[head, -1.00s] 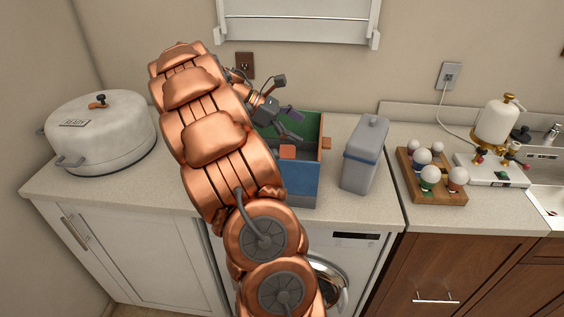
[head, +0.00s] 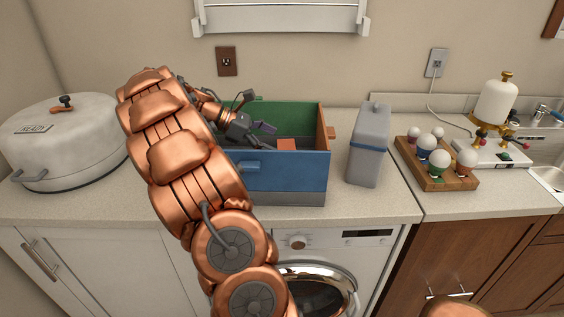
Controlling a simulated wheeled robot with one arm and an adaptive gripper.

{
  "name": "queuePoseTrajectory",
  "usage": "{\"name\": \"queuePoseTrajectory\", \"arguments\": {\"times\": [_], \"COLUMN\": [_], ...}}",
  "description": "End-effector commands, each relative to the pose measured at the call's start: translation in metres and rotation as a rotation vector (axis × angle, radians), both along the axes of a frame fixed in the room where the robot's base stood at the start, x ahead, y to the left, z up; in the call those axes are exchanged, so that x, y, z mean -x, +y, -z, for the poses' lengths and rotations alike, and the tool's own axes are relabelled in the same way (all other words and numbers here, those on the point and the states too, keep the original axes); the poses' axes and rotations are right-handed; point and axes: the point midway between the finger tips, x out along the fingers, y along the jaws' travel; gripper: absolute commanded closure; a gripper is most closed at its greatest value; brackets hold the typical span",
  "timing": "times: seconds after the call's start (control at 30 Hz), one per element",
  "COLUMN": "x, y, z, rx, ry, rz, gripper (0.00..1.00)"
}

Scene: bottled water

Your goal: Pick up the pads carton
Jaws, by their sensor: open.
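An open crate (head: 290,172) with a blue front, green back and orange right side stands on the counter. A small orange block-shaped thing (head: 288,144) shows inside it, partly hidden by the front wall; it may be the pads carton, but no label is readable. My copper arm hides the crate's left end.
A grey canister with a blue band (head: 368,146) stands close right of the crate. A wooden tray (head: 436,178) of several ball-topped pieces and a white-and-brass apparatus (head: 494,100) are further right. A large white lidded pot (head: 66,142) stands left.

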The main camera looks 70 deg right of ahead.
Motion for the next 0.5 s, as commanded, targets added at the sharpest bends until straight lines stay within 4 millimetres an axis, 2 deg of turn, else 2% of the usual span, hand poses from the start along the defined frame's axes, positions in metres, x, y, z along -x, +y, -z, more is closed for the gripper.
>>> {"name": "queuePoseTrajectory", "arguments": {"times": [0.5], "x": [0.039], "y": [-0.019], "z": [0.022], "rx": [-0.003], "ry": [0.002], "rz": [0.004], "gripper": [0.00]}}
